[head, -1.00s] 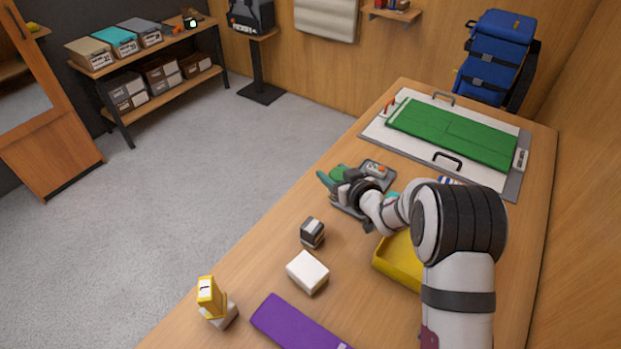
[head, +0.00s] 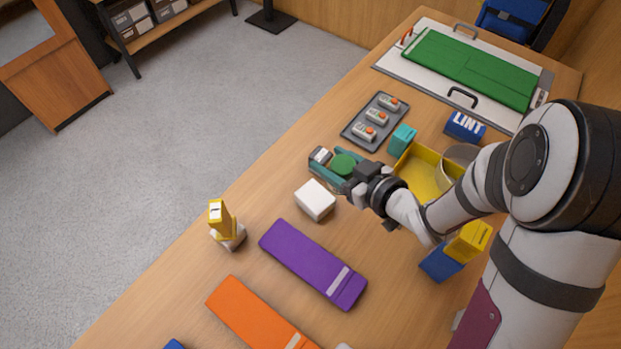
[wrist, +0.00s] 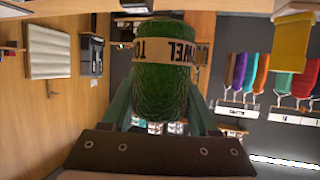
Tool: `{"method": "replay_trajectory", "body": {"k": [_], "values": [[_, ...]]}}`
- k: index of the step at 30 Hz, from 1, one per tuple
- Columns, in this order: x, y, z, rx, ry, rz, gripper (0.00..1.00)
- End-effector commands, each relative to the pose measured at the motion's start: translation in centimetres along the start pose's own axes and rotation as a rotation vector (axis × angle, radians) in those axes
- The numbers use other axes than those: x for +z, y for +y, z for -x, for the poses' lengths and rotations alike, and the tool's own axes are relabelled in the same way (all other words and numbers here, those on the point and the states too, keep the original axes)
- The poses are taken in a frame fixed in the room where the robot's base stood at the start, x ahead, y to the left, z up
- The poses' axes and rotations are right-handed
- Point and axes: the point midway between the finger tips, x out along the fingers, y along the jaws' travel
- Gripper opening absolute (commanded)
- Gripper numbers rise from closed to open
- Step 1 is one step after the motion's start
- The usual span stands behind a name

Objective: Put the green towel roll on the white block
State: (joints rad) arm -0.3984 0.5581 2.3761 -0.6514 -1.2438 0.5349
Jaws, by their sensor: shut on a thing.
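The green towel roll (head: 344,164) is held between the teal fingers of my gripper (head: 335,167). In the wrist view the roll (wrist: 165,85) fills the middle, with a tan band with dark lettering around it, and the fingers (wrist: 162,105) grip its sides. The white block (head: 315,203) stands on the table just in front and to the left of my gripper in the head view. Its top looks bare. The roll appears above the table and apart from the block; its exact height is hard to tell.
A yellow item (head: 221,219) stands on a pale base near the table edge. A purple strip (head: 312,265) lies in front. A yellow tray (head: 428,168) and teal block (head: 402,139) are at the right.

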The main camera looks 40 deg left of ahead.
Motion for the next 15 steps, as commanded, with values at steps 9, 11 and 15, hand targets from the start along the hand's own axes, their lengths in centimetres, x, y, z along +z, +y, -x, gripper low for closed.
{"method": "replay_trajectory", "body": {"k": [9, 11, 15], "values": [[2.4, -3.0, -5.6, 0.0, -0.003, -0.002, 0.0], [3.6, -3.0, -6.1, 0.001, -0.004, -0.002, 0.0], [5.0, -2.9, -6.7, 0.002, -0.001, 0.0, 0.0]]}}
